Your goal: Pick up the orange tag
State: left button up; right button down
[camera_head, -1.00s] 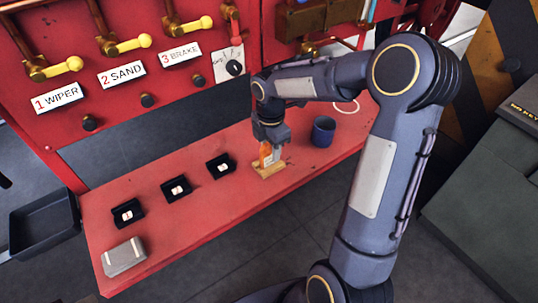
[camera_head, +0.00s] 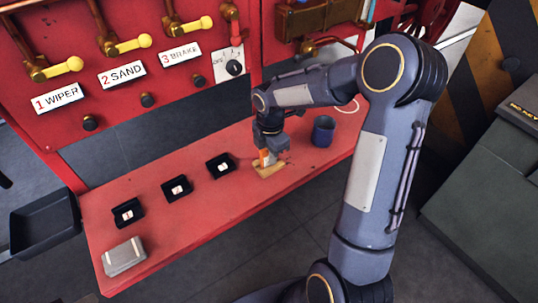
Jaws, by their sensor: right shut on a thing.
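The orange tag (camera_head: 263,155) stands upright at a small wooden block (camera_head: 268,170) on the red bench (camera_head: 230,205), in the middle of the head view. My right gripper (camera_head: 266,157) reaches down over it from above and is shut on the tag. The fingers hide part of the tag. The tag's lower part is pale and sits at the wooden block; I cannot tell whether it is clear of it. My left gripper does not show.
Three small black trays (camera_head: 178,189) with white pieces lie left of the block. A dark blue cup (camera_head: 323,131) stands close by on the right. A grey box (camera_head: 124,256) is at the bench's left end. Levers and labels (camera_head: 122,75) line the red panel behind.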

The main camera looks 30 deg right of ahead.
jog(key=shift+r, duration=0.15)
jog(key=shift+r, duration=0.3)
notch_tip(320, 180, up, 2)
jog(key=shift+r, duration=0.15)
jog(key=s+a+r+b, duration=0.1)
jog(key=s+a+r, duration=0.8)
jog(key=a, duration=0.1)
jog(key=shift+s+a+r, duration=0.2)
jog(key=shift+a+r, duration=0.05)
jog(key=shift+r, duration=0.15)
jog(key=shift+b, duration=0.3)
